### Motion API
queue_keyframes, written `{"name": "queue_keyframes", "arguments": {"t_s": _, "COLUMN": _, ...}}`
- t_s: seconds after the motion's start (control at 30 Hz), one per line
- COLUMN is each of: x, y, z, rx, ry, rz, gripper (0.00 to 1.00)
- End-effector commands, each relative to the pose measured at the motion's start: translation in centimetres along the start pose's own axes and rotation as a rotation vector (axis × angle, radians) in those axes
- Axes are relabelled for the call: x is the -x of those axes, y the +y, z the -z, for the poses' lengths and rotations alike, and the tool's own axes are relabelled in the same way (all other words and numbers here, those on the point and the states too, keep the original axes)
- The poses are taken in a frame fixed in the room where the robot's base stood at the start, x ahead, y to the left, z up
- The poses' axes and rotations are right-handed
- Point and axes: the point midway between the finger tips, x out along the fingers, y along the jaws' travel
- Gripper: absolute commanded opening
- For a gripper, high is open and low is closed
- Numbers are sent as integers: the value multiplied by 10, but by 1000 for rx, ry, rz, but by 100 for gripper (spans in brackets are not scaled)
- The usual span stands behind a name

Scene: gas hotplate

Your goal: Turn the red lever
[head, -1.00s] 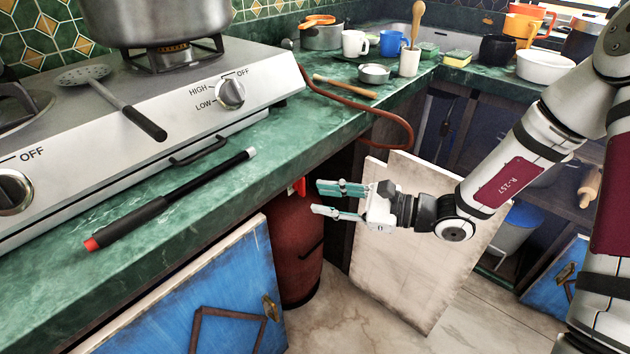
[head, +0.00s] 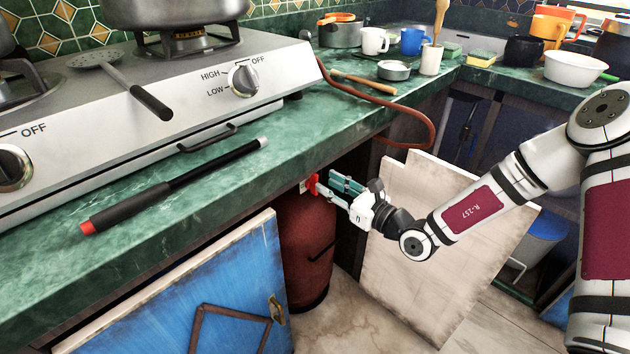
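The red lever (head: 314,184) is at the top of the dark red gas cylinder (head: 306,235), under the counter's front edge. My gripper (head: 331,187) is just right of the lever. Its two teal-padded fingers are spread apart. The fingertips are at or very near the lever; I cannot tell whether they touch it. The valve behind the lever is mostly hidden in the cabinet's shadow.
The green counter (head: 190,215) overhangs the cylinder. A blue cabinet door (head: 230,265) stands open on the left and a pale door (head: 430,250) on the right. A red-brown hose (head: 385,100) hangs over the counter edge.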

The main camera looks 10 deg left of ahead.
Motion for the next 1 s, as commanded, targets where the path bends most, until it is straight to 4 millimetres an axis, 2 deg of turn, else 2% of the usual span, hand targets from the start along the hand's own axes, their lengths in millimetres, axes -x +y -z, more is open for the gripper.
{"name": "queue_keyframes", "arguments": {"t_s": 0.1, "x": -23, "y": 0, "z": 2, "rx": 2, "ry": -2, "rz": -2, "gripper": 30}}
{"name": "queue_keyframes", "arguments": {"t_s": 0.3, "x": -48, "y": 0, "z": 1, "rx": 1, "ry": -1, "rz": -1, "gripper": 30}}
{"name": "queue_keyframes", "arguments": {"t_s": 0.47, "x": -56, "y": 0, "z": 0, "rx": 0, "ry": -1, "rz": -1, "gripper": 30}}
{"name": "queue_keyframes", "arguments": {"t_s": 0.73, "x": -57, "y": 0, "z": -1, "rx": 0, "ry": -1, "rz": -1, "gripper": 30}}
{"name": "queue_keyframes", "arguments": {"t_s": 0.77, "x": -57, "y": 0, "z": -1, "rx": 0, "ry": -1, "rz": 0, "gripper": 25}}
{"name": "queue_keyframes", "arguments": {"t_s": 0.87, "x": -57, "y": 0, "z": -1, "rx": 0, "ry": -1, "rz": -1, "gripper": 3}}
{"name": "queue_keyframes", "arguments": {"t_s": 0.9, "x": -57, "y": 0, "z": -1, "rx": 0, "ry": 0, "rz": -1, "gripper": 0}}
{"name": "queue_keyframes", "arguments": {"t_s": 1.0, "x": -57, "y": 0, "z": 0, "rx": 0, "ry": 0, "rz": -1, "gripper": 0}}
